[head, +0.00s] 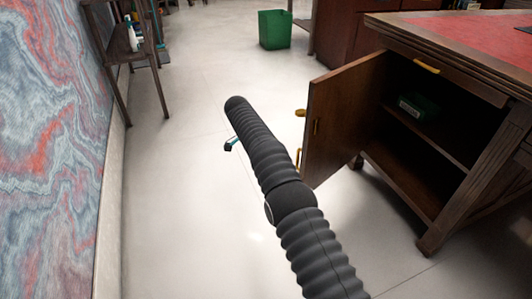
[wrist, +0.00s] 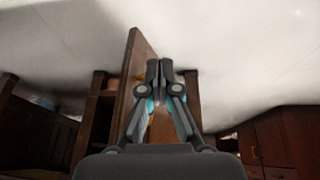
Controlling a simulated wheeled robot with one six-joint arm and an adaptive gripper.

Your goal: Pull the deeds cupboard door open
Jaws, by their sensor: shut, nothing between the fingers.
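The deeds cupboard (head: 437,138) is in the desk at the right of the head view. Its brown wooden door (head: 341,112) stands wide open, swung out to the left, and the shelves inside show. A brass-coloured handle (head: 300,113) is on the door's outer side. In the wrist view the door (wrist: 137,62) shows nearly edge-on, just behind and left of the fingers. My gripper (wrist: 159,67) is shut and empty, its fingertips together. I cannot tell whether it touches the door. In the head view my arm hides most of the gripper; only a small teal and dark part shows.
A green box (head: 418,107) lies on the upper shelf. The red-topped desk (head: 440,26) is at right. A green bin (head: 275,29) stands at the back. A dark wooden stand (head: 123,45) is by the marbled wall at left. The pale floor (head: 195,190) between is clear.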

